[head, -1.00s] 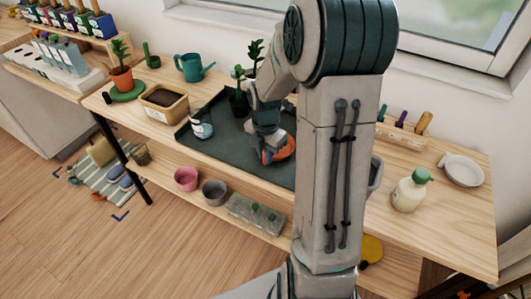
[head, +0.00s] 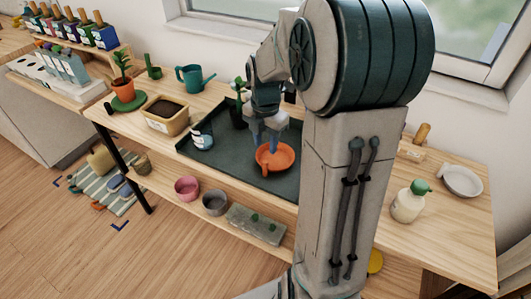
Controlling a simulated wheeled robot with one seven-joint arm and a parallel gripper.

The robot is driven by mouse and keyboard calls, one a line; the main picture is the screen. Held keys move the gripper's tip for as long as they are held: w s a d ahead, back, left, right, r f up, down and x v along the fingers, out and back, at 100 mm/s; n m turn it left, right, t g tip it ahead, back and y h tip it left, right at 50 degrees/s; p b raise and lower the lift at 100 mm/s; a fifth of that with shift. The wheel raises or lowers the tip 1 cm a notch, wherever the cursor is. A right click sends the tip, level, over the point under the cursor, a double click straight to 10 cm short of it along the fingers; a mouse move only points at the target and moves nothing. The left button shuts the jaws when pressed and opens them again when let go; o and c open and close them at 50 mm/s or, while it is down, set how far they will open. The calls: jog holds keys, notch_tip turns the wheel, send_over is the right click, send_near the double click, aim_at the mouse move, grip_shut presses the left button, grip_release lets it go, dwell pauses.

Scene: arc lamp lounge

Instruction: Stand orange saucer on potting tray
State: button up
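The orange saucer (head: 284,158) lies on the dark green potting tray (head: 225,162) on the wooden bench and looks about level. A small upright orange piece shows at its left front edge; I cannot tell what it is. My gripper (head: 266,146) is just above the saucer's back left part, pointing down. Its two blue-grey fingers look spread with nothing between them. I cannot tell whether a fingertip still touches the saucer. My arm hides the right part of the tray.
A white labelled jar (head: 202,138) and a dark potted plant (head: 238,112) stand on the tray near my gripper. A soil-filled planter (head: 166,115) and teal watering can (head: 191,78) stand left. A pump bottle (head: 410,202) and white dish (head: 461,181) are right.

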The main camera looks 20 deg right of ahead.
jog(key=s+a+r+m+t, duration=0.1)
jog(key=s+a+m, duration=0.3)
jog(key=s+m, duration=0.4)
jog(key=s+a+r+m+t, duration=0.1)
jog(key=s+a+r+m, duration=0.3)
jog(key=s+m, duration=0.4)
jog(key=a+m, duration=0.1)
jog(key=m, duration=0.6)
jog(key=shift+r+m+t, duration=0.15)
jog(key=shift+m+t, duration=0.25)
